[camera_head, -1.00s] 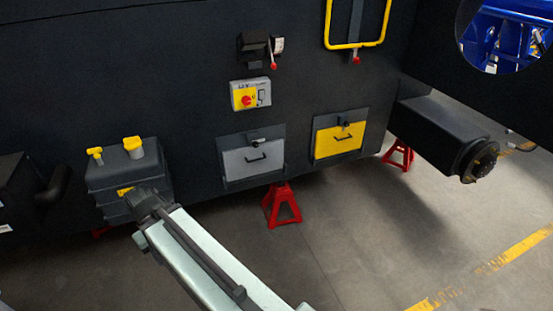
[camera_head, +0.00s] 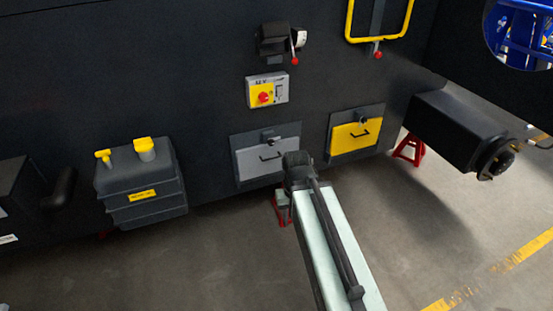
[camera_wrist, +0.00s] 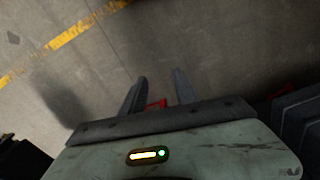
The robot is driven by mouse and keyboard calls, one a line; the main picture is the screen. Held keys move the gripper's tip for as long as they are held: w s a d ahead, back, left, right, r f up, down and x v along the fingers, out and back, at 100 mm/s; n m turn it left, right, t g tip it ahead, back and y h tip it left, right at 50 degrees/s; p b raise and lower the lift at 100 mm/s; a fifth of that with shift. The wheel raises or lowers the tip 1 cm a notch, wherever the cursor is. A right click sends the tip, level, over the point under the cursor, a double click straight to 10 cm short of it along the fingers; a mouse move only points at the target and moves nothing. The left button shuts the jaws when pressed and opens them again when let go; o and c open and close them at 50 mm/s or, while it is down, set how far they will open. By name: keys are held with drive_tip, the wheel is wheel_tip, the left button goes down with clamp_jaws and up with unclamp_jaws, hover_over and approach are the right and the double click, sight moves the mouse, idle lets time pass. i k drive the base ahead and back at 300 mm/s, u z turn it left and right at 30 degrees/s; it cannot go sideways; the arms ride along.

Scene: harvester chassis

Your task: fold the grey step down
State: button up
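The grey step (camera_head: 250,162) is a folded-up panel with a dark handle, set in a dark frame low on the machine's side. A small black latch (camera_head: 268,137) sits above its handle. The end of my arm overlaps the panel's lower right corner in the head view; I cannot tell whether it touches. My gripper (camera_wrist: 160,75) shows in the wrist view with its two fingers apart and nothing between them but floor and a red stand behind. The fingers are hidden or unclear in the head view. The grey step is not recognisable in the wrist view.
A yellow panel (camera_head: 348,140) of like shape sits to the right. A switch box (camera_head: 267,92) and a red-tipped lever (camera_head: 294,60) are above. A dark tank (camera_head: 140,185) with yellow caps is at left. A red stand (camera_head: 409,148) stands under the machine. Floor in front is open.

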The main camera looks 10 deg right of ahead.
sight(257, 161)
drive_tip(key=u, duration=1.7)
drive_tip(key=k, duration=0.5)
drive_tip(key=z, duration=0.1)
drive_tip(key=i, duration=0.95)
